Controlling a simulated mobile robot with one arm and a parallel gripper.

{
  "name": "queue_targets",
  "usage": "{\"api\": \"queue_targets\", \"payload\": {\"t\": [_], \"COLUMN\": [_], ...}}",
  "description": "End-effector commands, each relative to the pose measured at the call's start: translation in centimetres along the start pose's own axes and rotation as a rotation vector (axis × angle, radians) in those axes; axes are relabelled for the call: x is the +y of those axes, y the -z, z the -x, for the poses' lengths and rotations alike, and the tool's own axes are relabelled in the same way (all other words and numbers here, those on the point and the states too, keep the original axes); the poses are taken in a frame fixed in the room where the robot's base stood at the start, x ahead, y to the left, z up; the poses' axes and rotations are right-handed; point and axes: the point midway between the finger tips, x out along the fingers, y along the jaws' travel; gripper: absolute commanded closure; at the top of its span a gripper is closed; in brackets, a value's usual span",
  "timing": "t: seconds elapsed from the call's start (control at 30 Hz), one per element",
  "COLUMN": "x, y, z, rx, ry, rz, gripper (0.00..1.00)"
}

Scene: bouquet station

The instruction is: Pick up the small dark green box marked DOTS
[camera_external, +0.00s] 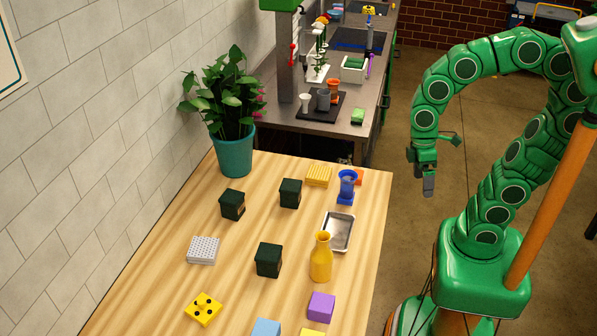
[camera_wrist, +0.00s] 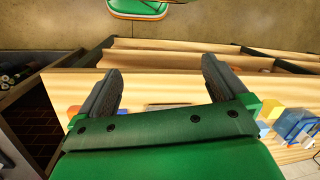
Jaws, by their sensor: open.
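Three small dark green boxes stand on the wooden table in the external view: one at the back left (camera_external: 232,205), one at the back middle (camera_external: 290,193) and one nearer the front (camera_external: 268,260). No marking can be read on them, so I cannot tell which is DOTS. My gripper (camera_external: 429,180) hangs to the right of the table, over the floor and well apart from all three boxes. In the wrist view my gripper (camera_wrist: 160,65) is open, with nothing between its two dark fingers. I cannot make out a dark green box there.
The wooden table (camera_external: 165,235) also holds a potted plant (camera_external: 235,150), a yellow vase (camera_external: 321,258), a metal tray (camera_external: 338,232), a blue item (camera_external: 347,187), a white peg block (camera_external: 203,250) and a purple block (camera_external: 321,306). Free floor lies right of the table.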

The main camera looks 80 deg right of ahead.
Motion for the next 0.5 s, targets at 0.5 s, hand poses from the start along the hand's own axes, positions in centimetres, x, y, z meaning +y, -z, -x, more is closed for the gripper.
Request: {"api": "queue_targets", "payload": {"t": [0.5], "x": [-1.6], "y": [11.8], "z": [3.2], "rx": [0.141], "ry": [0.286], "rz": [0.524], "gripper": [0.00]}}
